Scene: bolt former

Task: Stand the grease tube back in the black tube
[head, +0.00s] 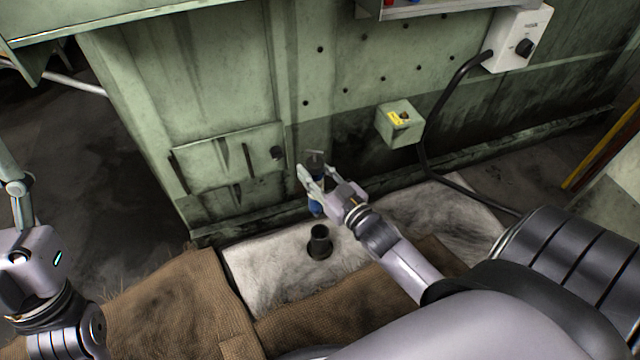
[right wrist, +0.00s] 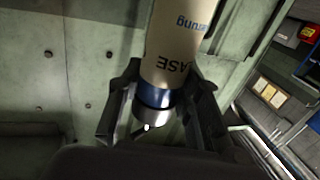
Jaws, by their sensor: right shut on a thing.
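My right gripper (head: 322,183) is shut on the grease tube (head: 316,208) and holds it in the air, roughly upright. In the head view the fingers hide much of the tube; its blue lower part shows below them. In the right wrist view the grease tube (right wrist: 178,50) has a cream body with dark lettering, a blue band and a silver end, between the fingers of my right gripper (right wrist: 158,108). The black tube (head: 320,240) stands upright on a round base on the pale cloth, below the grease tube and apart from it. My left gripper is out of view.
The pale stained cloth (head: 262,272) lies along the green machine wall (head: 240,90). Brown sacking (head: 165,305) lies in front. A green box (head: 400,122) with a yellow label sits on the wall, and a black cable (head: 430,160) runs down to the right.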

